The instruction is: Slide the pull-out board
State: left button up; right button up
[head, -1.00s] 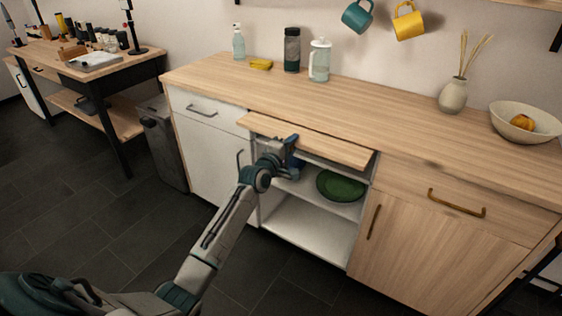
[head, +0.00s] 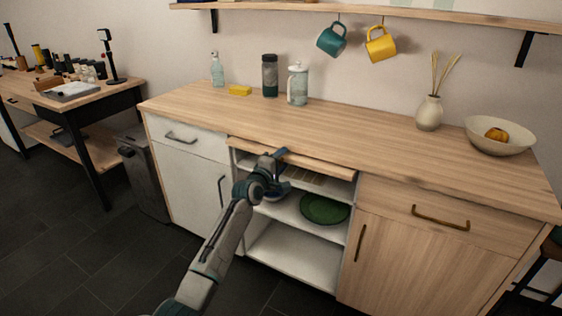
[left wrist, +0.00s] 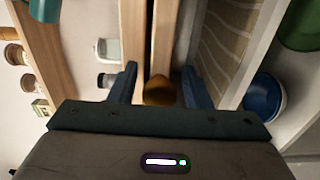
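The pull-out board (head: 315,165) is a light wood panel under the countertop, above an open white cabinet bay. A narrow strip of it still sticks out past the countertop edge. In the left wrist view the board (left wrist: 162,35) runs up between my fingers, with a round brass knob (left wrist: 159,90) at its front. My left gripper (head: 279,156) is at the board's front edge, and it also shows in the left wrist view (left wrist: 160,88). Its fingers are apart on either side of the knob, with small gaps visible. My right gripper is in neither view.
Below the board, the bay holds a green plate (head: 325,208) and a blue bowl (left wrist: 262,97). A white drawer (head: 186,137) is on the left, a wooden drawer (head: 430,211) on the right. Bottles and a vase (head: 429,113) stand on the countertop (head: 330,135).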

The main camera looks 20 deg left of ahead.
pick_arm(q)
jog(key=shift+s, duration=0.1)
jog(key=s+p, duration=0.2)
jog(key=s, duration=0.8)
jog(key=shift+s+a+p, duration=0.3)
jog(key=shift+a, duration=0.15)
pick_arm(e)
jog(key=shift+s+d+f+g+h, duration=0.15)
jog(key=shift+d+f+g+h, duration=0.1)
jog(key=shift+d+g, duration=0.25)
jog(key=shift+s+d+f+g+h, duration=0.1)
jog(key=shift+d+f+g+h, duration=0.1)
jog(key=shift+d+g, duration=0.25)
pick_arm(q)
jog(key=w+m, duration=0.2)
jog(key=m, duration=0.4)
jog(key=w+m, duration=0.2)
jog(key=m, duration=0.4)
jog(key=w+m+b, duration=0.1)
jog(key=w+m, duration=0.1)
jog(key=m, duration=0.4)
jog(key=shift+w+d+r, duration=0.15)
jog(key=shift+w+d, duration=0.1)
jog(key=shift+w, duration=0.05)
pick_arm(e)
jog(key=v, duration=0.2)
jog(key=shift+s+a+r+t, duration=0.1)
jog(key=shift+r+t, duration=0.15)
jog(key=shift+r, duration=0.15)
